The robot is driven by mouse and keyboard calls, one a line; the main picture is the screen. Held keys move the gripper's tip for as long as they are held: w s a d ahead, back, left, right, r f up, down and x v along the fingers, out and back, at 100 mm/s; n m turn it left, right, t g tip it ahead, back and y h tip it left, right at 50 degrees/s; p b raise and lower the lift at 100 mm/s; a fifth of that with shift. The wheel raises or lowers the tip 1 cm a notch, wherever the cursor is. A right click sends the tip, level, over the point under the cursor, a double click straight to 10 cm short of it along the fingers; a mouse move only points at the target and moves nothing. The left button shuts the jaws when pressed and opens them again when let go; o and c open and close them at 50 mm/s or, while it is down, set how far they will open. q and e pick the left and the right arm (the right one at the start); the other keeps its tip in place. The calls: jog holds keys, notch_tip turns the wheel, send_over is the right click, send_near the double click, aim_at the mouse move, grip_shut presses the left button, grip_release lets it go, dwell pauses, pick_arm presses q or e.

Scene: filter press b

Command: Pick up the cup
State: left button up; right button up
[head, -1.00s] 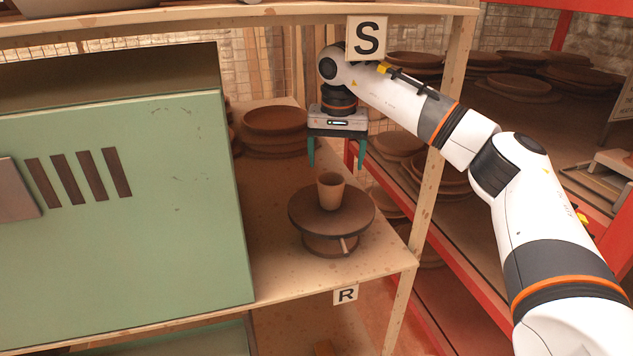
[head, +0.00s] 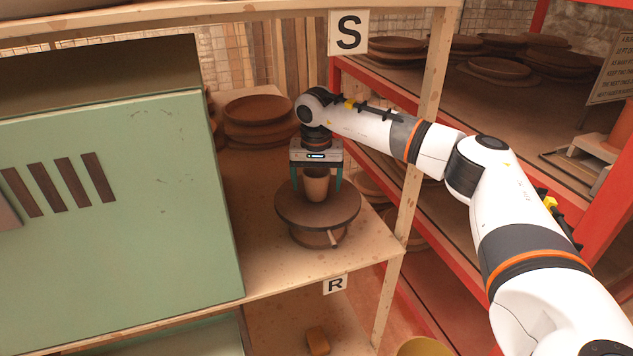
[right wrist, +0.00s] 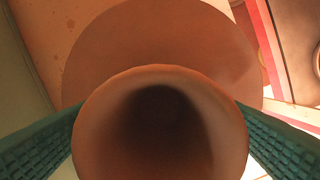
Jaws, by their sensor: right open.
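The brown clay cup (head: 316,187) stands upright on a round brown turntable (head: 290,212) on the wooden shelf. My right gripper (head: 316,190) is directly above the cup, pointing down, with its teal fingers open on either side of it. In the right wrist view the cup's open mouth (right wrist: 160,125) fills the middle, with a ridged finger at its left and another at its right. I cannot tell whether the fingers touch the cup. My left gripper is not in view.
A green cabinet (head: 120,200) stands left of the turntable. Stacked brown plates (head: 260,115) sit behind it. A wooden post (head: 400,215) and a red rack (head: 590,195) are at the right. An upper shelf board (head: 200,20) runs overhead.

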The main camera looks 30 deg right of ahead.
jog(key=shift+d+f, duration=0.1)
jog(key=shift+f, duration=0.55)
jog(key=shift+r, duration=0.1)
jog(key=c, duration=1)
